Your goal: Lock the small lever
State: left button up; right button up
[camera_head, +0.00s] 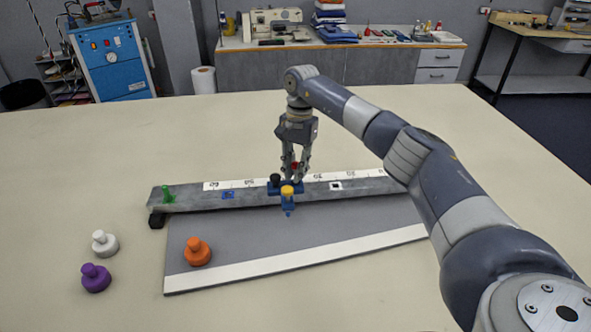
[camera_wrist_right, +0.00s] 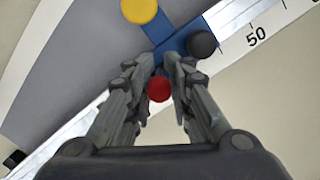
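A blue fixture (camera_head: 288,205) is mounted on the grey ruler rail (camera_head: 225,202), with a yellow knob (camera_head: 287,190) on its near arm and a black knob (camera_head: 275,178). A small red knob (camera_head: 295,165) shows beside them. My right gripper (camera_head: 294,178) points down at the fixture. In the right wrist view the red knob (camera_wrist_right: 159,89) sits between the fingers (camera_wrist_right: 160,63), which are close together; whether they press on it is unclear. The black knob (camera_wrist_right: 202,43) and yellow knob (camera_wrist_right: 139,10) are outside the fingers. I cannot tell which part is the small lever. My left gripper is out of view.
A grey board with a white edge strip (camera_head: 300,264) lies in front. Orange (camera_head: 197,252), white (camera_head: 105,243) and purple (camera_head: 96,278) knobbed pieces are at the left. The table's far left is clear.

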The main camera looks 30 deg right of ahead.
jog(key=shift+o, duration=0.8)
jog(key=shift+r, duration=0.15)
notch_tip(320, 180, up, 8)
jog(key=d, duration=0.1)
jog(key=shift+w+f, duration=0.2)
jog(key=shift+w, duration=0.1)
